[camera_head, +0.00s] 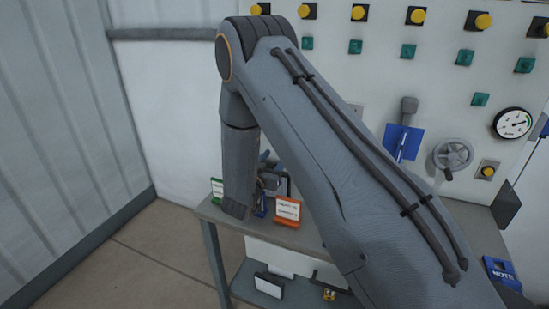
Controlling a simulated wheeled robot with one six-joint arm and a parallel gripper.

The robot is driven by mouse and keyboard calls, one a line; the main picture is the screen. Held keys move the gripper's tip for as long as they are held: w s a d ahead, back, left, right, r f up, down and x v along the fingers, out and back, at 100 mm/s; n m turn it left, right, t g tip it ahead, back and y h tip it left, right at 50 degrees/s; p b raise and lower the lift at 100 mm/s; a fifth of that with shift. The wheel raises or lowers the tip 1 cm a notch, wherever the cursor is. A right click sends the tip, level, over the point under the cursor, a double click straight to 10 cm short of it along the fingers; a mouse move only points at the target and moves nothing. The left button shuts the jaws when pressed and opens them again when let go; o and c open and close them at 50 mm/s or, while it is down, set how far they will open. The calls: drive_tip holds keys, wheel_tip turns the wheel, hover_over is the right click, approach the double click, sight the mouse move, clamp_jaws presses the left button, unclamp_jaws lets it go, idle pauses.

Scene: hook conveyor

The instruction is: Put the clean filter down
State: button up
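My arm reaches across the middle of the view and bends down over the left part of a grey table (312,238). Its lower end covers part of the tabletop. My gripper's fingers cannot be made out clearly, so whether they are open or shut does not show. I cannot pick out a clean filter for certain. Small dark and blue parts (266,182) show just right of the arm's lower end. A green-edged label (217,190) stands left of it, and an orange-edged label (288,211) stands to the right at the table's front edge.
A white panel (330,70) with yellow buttons and green knobs rises behind the table. It carries a gauge (512,123) and a handwheel (453,155). A blue note box (499,269) is at the right. The floor (165,245) left of the table is clear.

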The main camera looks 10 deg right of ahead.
drive_tip(key=shift+f, duration=0.15)
drive_tip(key=shift+f, duration=0.1)
drive_tip(key=o, duration=1.4)
drive_tip(key=b+v, duration=0.1)
drive_tip(key=v, duration=0.5)
drive_tip(key=b+v, duration=0.2)
drive_tip(key=v, duration=0.4)
drive_tip(key=shift+r+b, duration=0.2)
drive_tip(key=shift+b, duration=0.1)
